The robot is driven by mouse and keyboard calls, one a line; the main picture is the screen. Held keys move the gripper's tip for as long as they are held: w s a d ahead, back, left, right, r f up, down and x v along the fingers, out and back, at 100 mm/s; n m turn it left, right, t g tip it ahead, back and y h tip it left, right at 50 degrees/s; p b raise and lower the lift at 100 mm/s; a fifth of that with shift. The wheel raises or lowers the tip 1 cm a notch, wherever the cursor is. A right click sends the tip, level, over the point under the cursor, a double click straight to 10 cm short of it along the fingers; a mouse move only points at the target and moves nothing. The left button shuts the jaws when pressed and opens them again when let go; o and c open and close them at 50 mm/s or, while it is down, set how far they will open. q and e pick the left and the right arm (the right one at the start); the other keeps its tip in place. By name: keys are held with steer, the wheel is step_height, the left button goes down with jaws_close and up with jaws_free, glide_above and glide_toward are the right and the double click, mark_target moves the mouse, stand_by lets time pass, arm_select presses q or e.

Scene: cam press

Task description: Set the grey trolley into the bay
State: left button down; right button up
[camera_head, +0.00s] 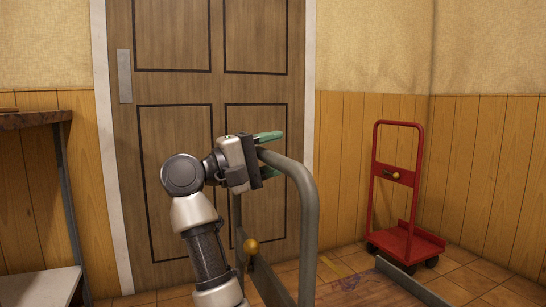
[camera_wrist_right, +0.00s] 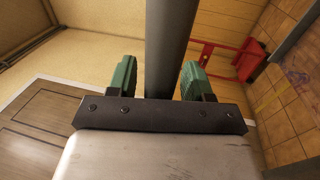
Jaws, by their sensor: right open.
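The grey trolley (camera_head: 308,215) stands in front of me; its bent tube handle and a brass-coloured knob (camera_head: 251,246) show, and its lower part runs out of the picture. My right gripper (camera_head: 272,154) is open at the top of the handle, one green finger above the tube and one below. In the right wrist view the grey tube (camera_wrist_right: 168,40) passes between the two green fingers, with a gap visible on the left side. A worn floor patch with yellow and purple marks (camera_head: 350,282) lies beyond the trolley; I cannot tell whether it is the bay. My left gripper is out of view.
A red trolley (camera_head: 408,243) stands at the right by the panelled wall. A low grey rail (camera_head: 412,283) lies on the floor before it. A brown door (camera_head: 170,90) is behind my arm. A bench (camera_head: 35,120) stands at the left. Tiled floor shows clear at the far right.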

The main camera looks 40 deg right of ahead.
jaws_close()
